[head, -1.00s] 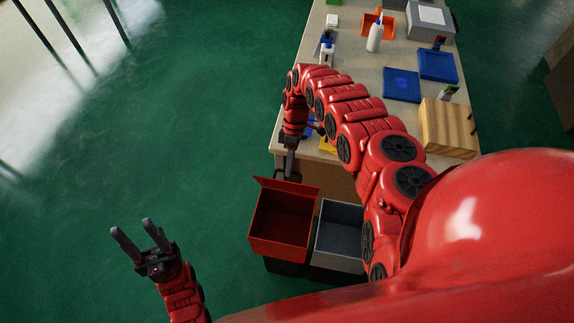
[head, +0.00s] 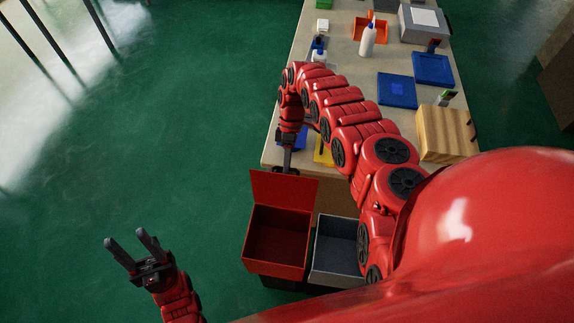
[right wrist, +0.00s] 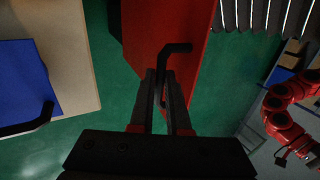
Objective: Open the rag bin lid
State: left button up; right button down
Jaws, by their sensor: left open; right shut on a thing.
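The red rag bin (head: 274,267) stands on the floor at the front end of the bench, with its dark inside visible from above. Its red lid (head: 284,188) stands raised at the bin's far edge; it also shows in the right wrist view (right wrist: 150,25). My right gripper (head: 287,167) is at the top edge of the lid. In the right wrist view its fingers (right wrist: 168,88) are shut on the lid's black bent handle (right wrist: 178,48). My left gripper (head: 135,247) is open and empty over the floor, left of the bin.
A grey open bin (head: 337,244) stands right beside the red one. The bench (head: 345,50) holds blue trays (head: 397,90), a wooden box (head: 446,134), a white bottle (head: 367,40) and an orange bin (head: 370,27).

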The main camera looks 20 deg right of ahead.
jog(key=shift+s, duration=0.1)
jog(key=c, duration=0.9)
grip_release()
jog(key=b+v, duration=0.3)
jog(key=v, duration=0.4)
jog(key=shift+w+r, duration=0.15)
jog(key=shift+w, duration=0.05)
jog(key=shift+r, duration=0.1)
